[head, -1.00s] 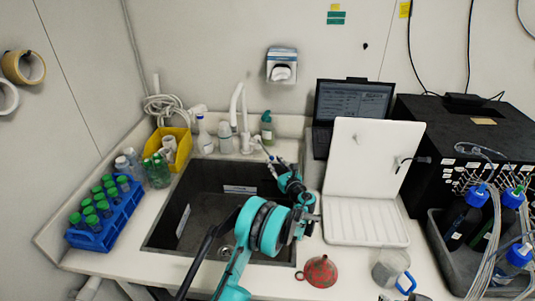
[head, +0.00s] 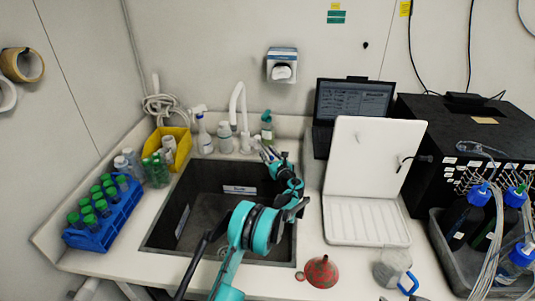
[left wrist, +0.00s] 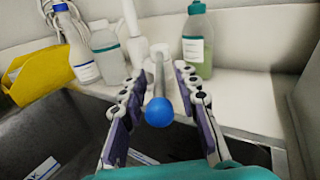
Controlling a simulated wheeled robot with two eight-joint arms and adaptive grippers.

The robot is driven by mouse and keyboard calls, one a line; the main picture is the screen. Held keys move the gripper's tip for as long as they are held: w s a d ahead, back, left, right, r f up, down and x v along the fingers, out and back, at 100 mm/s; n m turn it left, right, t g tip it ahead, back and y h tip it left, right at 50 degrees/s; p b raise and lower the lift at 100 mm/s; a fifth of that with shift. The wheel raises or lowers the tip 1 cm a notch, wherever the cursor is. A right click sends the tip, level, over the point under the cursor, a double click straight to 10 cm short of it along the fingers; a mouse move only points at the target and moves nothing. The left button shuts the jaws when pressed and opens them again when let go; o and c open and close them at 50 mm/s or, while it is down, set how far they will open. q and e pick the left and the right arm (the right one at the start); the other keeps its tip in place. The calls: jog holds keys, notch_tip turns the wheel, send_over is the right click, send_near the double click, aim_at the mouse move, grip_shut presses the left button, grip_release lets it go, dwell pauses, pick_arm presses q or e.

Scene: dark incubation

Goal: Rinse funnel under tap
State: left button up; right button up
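The red funnel (head: 321,271) rests on the counter at the front right of the sink, apart from my grippers. The white tap (head: 244,143) stands behind the sink's back edge; it also shows in the left wrist view (left wrist: 136,45). My left gripper (head: 265,152) is at the back edge of the sink, beside the tap's base. In the left wrist view its fingers (left wrist: 157,117) are apart, with a blue ball knob (left wrist: 158,112) on a pale stem between them. I cannot tell whether either finger touches the knob. My right gripper is out of view.
The dark sink (head: 167,225) lies under my left arm. A blue tube rack (head: 118,218) and yellow bin (head: 180,135) stand left. Bottles, including a green one (head: 267,126), flank the tap. A white board (head: 365,155), a jug (head: 390,268) and a black box (head: 460,125) are right.

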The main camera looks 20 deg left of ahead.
pick_arm(q)
grip_shut()
jog(key=shift+s, duration=0.1)
jog(key=a+m+t+h, duration=0.1)
jog(key=s+m+t+h+b, duration=0.1)
jog(key=shift+s+a+h, duration=0.15)
jog(key=shift+a+h, duration=0.15)
jog(key=shift+a, duration=0.1)
grip_release()
